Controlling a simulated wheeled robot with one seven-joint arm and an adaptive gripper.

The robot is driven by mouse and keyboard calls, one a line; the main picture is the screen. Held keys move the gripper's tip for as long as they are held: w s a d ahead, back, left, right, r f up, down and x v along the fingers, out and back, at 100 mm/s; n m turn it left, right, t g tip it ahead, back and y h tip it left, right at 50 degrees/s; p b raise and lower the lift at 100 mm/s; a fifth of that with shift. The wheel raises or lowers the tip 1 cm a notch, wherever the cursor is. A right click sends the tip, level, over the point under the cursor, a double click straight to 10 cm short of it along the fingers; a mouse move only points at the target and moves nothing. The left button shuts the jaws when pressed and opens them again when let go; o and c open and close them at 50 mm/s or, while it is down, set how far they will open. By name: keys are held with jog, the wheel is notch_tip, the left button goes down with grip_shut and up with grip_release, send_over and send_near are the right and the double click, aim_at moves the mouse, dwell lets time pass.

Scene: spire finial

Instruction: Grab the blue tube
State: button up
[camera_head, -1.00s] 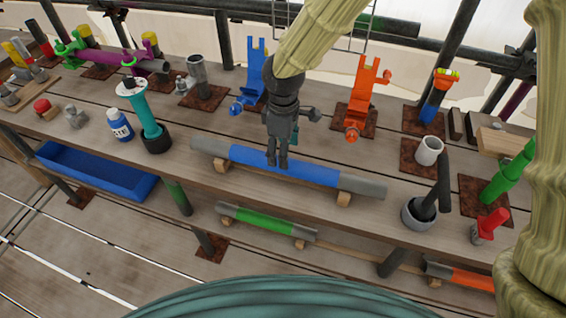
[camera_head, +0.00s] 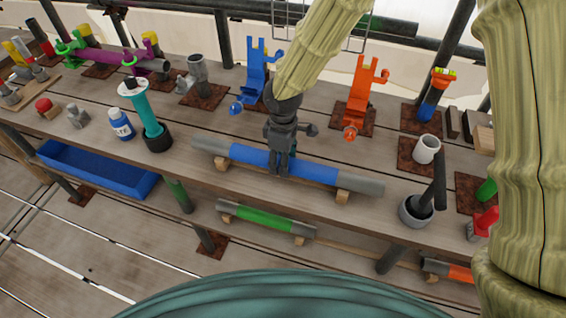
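The blue tube (camera_head: 316,172) is a grey pipe with a blue middle section. It lies lengthwise on small wooden blocks near the front edge of the wooden bench. My gripper (camera_head: 279,172) points down at the middle of the blue section, and its fingers overlap the tube in the head view. The fingers look close together, and part of the tube is hidden behind them. I cannot tell whether they are around the tube, touching it or just in front of it.
Blue (camera_head: 257,75) and orange (camera_head: 361,97) stands rise behind the tube. A teal post (camera_head: 148,112) is left, a grey cup with a rod (camera_head: 416,211) right. A green-banded pipe (camera_head: 264,219) lies on a lower shelf. A blue tray (camera_head: 95,171) sits low left.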

grip_shut()
jog(key=shift+r, duration=0.15)
